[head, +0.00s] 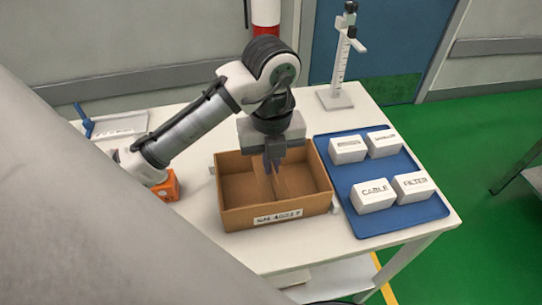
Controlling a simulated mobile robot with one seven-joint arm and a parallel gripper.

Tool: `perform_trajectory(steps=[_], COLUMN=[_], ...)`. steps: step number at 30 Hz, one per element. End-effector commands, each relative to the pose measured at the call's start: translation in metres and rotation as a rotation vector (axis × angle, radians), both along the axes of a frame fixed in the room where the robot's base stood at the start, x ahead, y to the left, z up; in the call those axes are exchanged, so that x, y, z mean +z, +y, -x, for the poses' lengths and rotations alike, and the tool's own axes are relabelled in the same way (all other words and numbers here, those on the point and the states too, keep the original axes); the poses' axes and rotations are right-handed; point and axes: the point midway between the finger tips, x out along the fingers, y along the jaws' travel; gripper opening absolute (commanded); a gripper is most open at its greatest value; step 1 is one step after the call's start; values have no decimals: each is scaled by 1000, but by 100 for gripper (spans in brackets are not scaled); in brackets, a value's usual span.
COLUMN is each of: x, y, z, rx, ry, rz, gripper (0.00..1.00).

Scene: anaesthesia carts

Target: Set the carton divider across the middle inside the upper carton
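The open brown carton (232,219) stands on the white cart top, with a printed label on its front wall. The carton divider (281,183), a thin brown panel, stands inside it near the middle, running from front to back and parting the inside into a left and a right space. My gripper (272,168) points down into the carton from above. Its dark fingers are close together at the divider's upper edge and appear shut on it. The fingers hide part of the divider, and I cannot see whether its lower edge touches the carton floor.
A stand with a scale (336,98) is behind. An orange block (166,187) is at left. A lower shelf (335,286) shows below.

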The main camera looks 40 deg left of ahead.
Motion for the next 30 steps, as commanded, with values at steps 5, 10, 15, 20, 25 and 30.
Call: perform_trajectory(steps=[5,10,15,20,25,30], x=[-22,-37,-47,-51,-51,-51], y=[0,0,0,0,0,0], z=[0,0,0,0,0,0], rx=[0,0,0,0,0,0], ry=[0,0,0,0,0,0], rz=[0,0,0,0,0,0], gripper=[0,0,0,0,0,0])
